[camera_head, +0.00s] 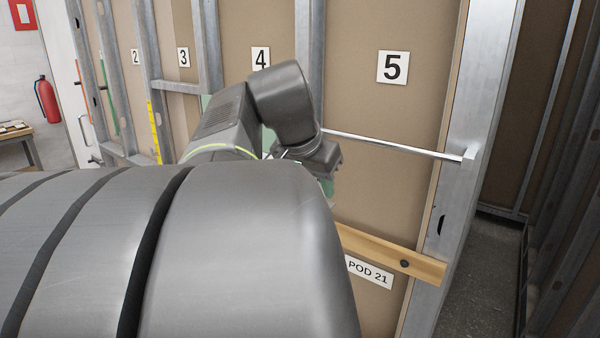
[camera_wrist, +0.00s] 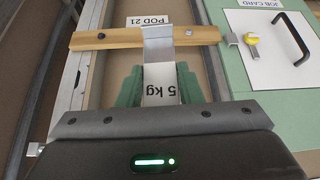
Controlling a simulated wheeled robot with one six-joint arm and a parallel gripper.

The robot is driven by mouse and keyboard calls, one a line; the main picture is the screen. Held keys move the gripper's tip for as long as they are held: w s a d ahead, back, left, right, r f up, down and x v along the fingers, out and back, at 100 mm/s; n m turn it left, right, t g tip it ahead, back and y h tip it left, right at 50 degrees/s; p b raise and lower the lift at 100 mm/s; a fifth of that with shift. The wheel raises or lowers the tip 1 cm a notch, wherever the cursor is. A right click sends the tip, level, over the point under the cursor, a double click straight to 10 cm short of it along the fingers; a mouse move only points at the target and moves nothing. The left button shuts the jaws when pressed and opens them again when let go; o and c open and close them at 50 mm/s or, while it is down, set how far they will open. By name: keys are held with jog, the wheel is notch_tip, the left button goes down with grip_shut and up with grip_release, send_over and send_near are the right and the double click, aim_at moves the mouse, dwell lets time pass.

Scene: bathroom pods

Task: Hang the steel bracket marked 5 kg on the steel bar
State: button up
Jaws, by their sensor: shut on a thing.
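The steel bracket marked 5 kg (camera_wrist: 161,94) is a pale metal strip with a bent grey end, its label upside down in the wrist view. My gripper (camera_wrist: 158,85) is shut on it, with a green finger on each side. The bent end overlaps the wooden rail in the picture; I cannot tell whether they touch. In the head view my arm hides the bracket and most of my gripper. The steel bar (camera_head: 395,147) runs across the bay under the number 5 to the right-hand stud, with nothing visible hanging on its exposed length. I cannot make out the bar in the wrist view.
The wooden rail (camera_head: 392,256) crosses below the bar, with the POD 21 label (camera_head: 369,271) under it. Metal studs (camera_head: 463,180) frame the bay. A white JOB CARD panel (camera_wrist: 270,45) with a black handle and a yellow item (camera_wrist: 251,39) lie right in the wrist view.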

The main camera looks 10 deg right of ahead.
jog(key=shift+m, duration=0.5)
jog(key=s+r, duration=0.1)
jog(key=s, duration=0.1)
jog(key=s+r, duration=0.1)
jog(key=r, duration=0.1)
jog(key=shift+s+d, duration=0.2)
jog(key=shift+s, duration=0.15)
jog(key=w+d+f+p, duration=0.2)
jog(key=w+d+f, duration=0.1)
jog(key=w+d, duration=0.6)
jog(key=shift+d, duration=0.7)
jog(key=shift+r, duration=0.1)
dwell(0.3)
jog(key=o, duration=1.2)
jog(key=shift+c, duration=0.2)
jog(key=v, duration=1.3)
jog(key=shift+a+r, duration=0.25)
jog(key=shift+r, duration=0.1)
